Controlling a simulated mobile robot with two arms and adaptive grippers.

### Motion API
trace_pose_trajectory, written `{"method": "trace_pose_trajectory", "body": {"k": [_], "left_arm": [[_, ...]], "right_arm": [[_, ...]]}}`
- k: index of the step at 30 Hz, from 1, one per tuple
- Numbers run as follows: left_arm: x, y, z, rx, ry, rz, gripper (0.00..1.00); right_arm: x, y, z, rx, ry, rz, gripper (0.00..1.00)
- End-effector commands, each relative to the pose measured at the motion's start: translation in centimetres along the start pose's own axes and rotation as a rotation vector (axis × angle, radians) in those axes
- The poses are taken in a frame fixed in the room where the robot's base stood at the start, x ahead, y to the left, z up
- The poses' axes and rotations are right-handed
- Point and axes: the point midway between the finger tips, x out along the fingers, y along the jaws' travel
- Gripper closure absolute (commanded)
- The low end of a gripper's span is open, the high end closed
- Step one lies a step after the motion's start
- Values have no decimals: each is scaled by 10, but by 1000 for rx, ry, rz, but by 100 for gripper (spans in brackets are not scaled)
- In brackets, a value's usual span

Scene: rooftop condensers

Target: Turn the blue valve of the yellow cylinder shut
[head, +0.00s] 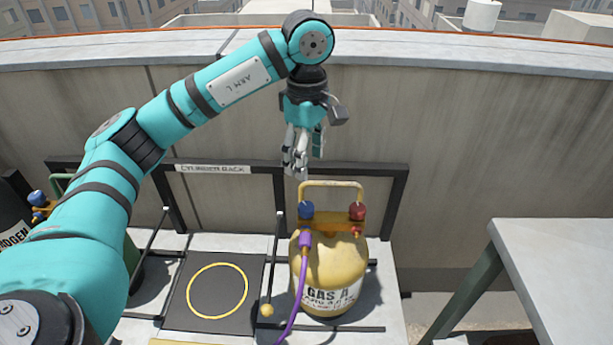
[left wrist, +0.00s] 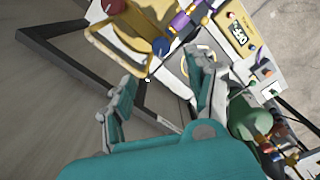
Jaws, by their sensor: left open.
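The yellow cylinder (head: 325,270), labelled GAS A, stands upright in the rack in the head view. Its blue valve (head: 306,210) is at the top left, below the carry handle, and a red valve (head: 357,211) is at the top right. My left gripper (head: 296,172) points down, open and empty, above and slightly left of the blue valve, apart from it. In the left wrist view the blue valve (left wrist: 160,46) lies just beyond the gap between the open fingertips (left wrist: 165,72). My right gripper is not in view.
A purple hose (head: 299,275) runs down the cylinder's front left. The black rack frame (head: 397,195) and a concrete wall (head: 470,150) stand behind. A black pad with a yellow ring (head: 190,305) is empty. A pale table (head: 560,265) stands right. A green cylinder (left wrist: 248,118) shows in the wrist view.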

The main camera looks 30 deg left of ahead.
Motion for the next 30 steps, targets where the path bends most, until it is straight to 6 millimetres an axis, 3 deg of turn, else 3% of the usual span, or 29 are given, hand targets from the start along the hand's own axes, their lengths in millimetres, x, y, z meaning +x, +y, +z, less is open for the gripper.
{"method": "trace_pose_trajectory", "body": {"k": [1, 6, 12, 15, 23, 30], "left_arm": [[-18, 0, 1, -113, -2, -4, 43], [-39, 0, 1, -605, -1, -5, 43], [-52, 0, 0, -1092, 0, -3, 43], [-54, -1, 0, -1240, 0, -2, 43], [-39, -1, -1, -1343, 3, -4, 43], [6, -3, 0, -1340, 5, -7, 43]], "right_arm": [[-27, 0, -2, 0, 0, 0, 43], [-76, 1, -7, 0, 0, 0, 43], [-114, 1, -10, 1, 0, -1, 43], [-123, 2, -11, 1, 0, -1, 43], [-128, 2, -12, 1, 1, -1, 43], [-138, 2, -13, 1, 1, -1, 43]]}}
